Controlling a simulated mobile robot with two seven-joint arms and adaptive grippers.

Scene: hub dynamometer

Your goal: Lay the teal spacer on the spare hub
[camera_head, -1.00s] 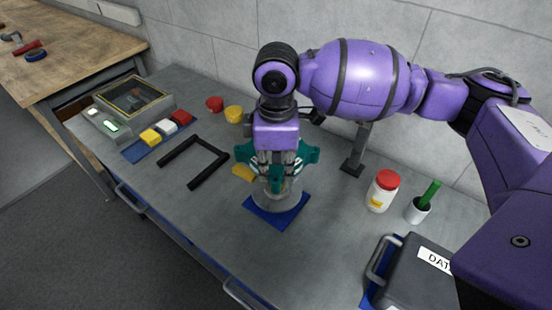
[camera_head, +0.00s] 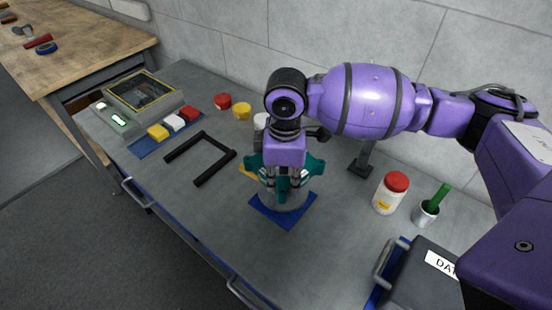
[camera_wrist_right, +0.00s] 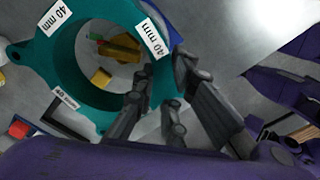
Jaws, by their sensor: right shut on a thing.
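The teal spacer (camera_head: 314,167) is a ring with projecting lugs. In the right wrist view the spacer (camera_wrist_right: 58,72) has white labels reading "40 mm". My right gripper (camera_head: 284,185) is shut on the spacer's rim; its dark fingers (camera_wrist_right: 150,100) show at the ring's edge. The grey round spare hub (camera_head: 287,204) stands on a blue mat (camera_head: 290,222), directly below the spacer in the head view. The gripper and spacer hide much of the hub. I cannot tell whether spacer and hub touch. My left gripper is not in view.
A black angled frame (camera_head: 207,158) lies left of the mat. A red-lidded jar (camera_head: 389,195), a cup with a green stick (camera_head: 427,212) and a dark case (camera_head: 425,275) stand right. A grey post (camera_head: 363,158) stands behind. Bench around the mat's front is clear.

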